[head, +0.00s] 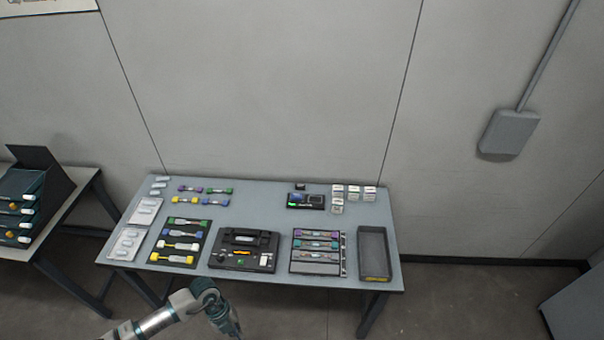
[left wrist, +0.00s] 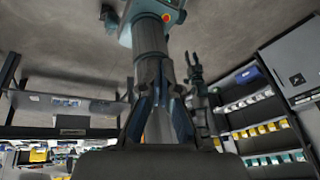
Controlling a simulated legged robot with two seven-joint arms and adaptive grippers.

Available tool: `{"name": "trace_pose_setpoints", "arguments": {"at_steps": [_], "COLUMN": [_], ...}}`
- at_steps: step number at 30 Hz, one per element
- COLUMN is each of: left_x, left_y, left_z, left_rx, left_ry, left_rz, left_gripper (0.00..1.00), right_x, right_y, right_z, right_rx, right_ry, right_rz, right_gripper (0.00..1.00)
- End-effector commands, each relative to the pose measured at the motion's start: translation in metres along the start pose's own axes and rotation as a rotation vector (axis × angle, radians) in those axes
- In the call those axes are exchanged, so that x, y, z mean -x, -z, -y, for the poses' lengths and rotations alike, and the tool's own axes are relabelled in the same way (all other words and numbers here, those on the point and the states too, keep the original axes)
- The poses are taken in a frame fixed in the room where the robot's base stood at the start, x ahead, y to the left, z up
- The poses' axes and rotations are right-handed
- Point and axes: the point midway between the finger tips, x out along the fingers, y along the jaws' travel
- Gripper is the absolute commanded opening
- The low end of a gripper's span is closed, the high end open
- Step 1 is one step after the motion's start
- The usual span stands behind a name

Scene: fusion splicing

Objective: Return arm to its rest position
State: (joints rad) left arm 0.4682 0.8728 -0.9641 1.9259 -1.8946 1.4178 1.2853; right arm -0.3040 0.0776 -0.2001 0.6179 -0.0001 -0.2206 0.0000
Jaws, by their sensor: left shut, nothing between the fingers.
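My left arm comes in at the bottom of the head view. Its gripper (head: 230,322) points down in front of the table's near edge, apart from the table and partly cut off by the frame. In the left wrist view the left gripper's fingers (left wrist: 160,75) are shut with nothing held, in front of my own column. A forked gripper, seemingly my right one (left wrist: 194,70), stands upright beside the column; its opening is too small to judge. It does not show in the head view.
The table (head: 262,205) carries a black splicer (head: 243,250), a tray of coloured holders (head: 180,242), a tray with striped rows (head: 317,252) and an empty dark bin (head: 375,252). A side table (head: 65,215) stands left. Shelves (left wrist: 255,125) show in the wrist view.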

Motion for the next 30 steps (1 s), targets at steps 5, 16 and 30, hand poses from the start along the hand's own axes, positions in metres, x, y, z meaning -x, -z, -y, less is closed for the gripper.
{"name": "trace_pose_setpoints", "arguments": {"at_steps": [5,16,30], "left_x": [-0.027,-0.099,-0.341], "left_y": [0.004,-0.085,-0.132], "left_z": [0.036,0.115,-0.110], "left_rx": [0.031,0.585,1.795], "left_ry": [0.198,1.068,1.089], "left_rz": [-0.135,-0.288,0.175], "left_gripper": [0.00,0.00,0.00], "right_x": [-0.009,-0.038,-0.064], "right_y": [0.008,0.000,-0.005], "right_z": [-0.002,-0.002,-0.002], "right_rx": [0.000,0.001,0.001], "right_ry": [-0.002,-0.003,-0.003], "right_rz": [-0.012,-0.005,-0.001], "right_gripper": [0.40,0.40,0.40]}}
